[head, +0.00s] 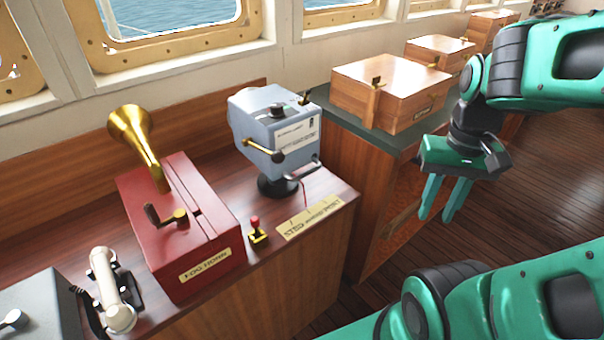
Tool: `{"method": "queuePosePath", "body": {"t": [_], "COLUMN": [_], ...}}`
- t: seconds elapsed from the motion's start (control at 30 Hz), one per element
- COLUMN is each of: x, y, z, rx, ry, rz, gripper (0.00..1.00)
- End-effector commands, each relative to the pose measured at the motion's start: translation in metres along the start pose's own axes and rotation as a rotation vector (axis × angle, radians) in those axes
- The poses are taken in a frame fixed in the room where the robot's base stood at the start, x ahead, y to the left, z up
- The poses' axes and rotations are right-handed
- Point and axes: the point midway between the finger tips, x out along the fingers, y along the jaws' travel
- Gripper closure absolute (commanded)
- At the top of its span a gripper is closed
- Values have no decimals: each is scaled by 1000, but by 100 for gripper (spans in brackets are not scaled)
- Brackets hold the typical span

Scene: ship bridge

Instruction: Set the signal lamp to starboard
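The signal lamp seems to be the grey-blue box (262,125) on a round black base (278,186), standing at the right end of the wooden console. A brass lever with a dark knob (278,157) sticks out from its near side, and it has a white label. A brass plate (310,219) lies on the console in front of it; its small lettering seems to start with STBD at the left. A thin red pointer (304,194) reaches from the lamp toward the plate. My gripper (440,216) hangs to the right of the console, fingers down and apart, empty and clear of the lamp.
Left of the lamp are a small red-knobbed switch (257,232), a red fog horn box (184,225) with a brass horn (135,135), and a white telephone handset (110,290). Wooden boxes (390,90) stand on the counter behind my gripper. Open floor lies at right.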

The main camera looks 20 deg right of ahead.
Motion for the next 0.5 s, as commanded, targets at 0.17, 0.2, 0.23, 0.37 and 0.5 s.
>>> {"method": "queuePosePath", "body": {"t": [0.17,0.2,0.23,0.37,0.5], "x": [2,5,8,23,44], "y": [-8,-13,-17,-38,-64], "z": [-8,-12,-16,-34,-51], "rx": [-13,-20,-28,-67,-110], "ry": [-20,-36,-49,-116,-195], "rz": [-5,-7,-10,-42,-109], "gripper": [72,72,72,72,72]}}
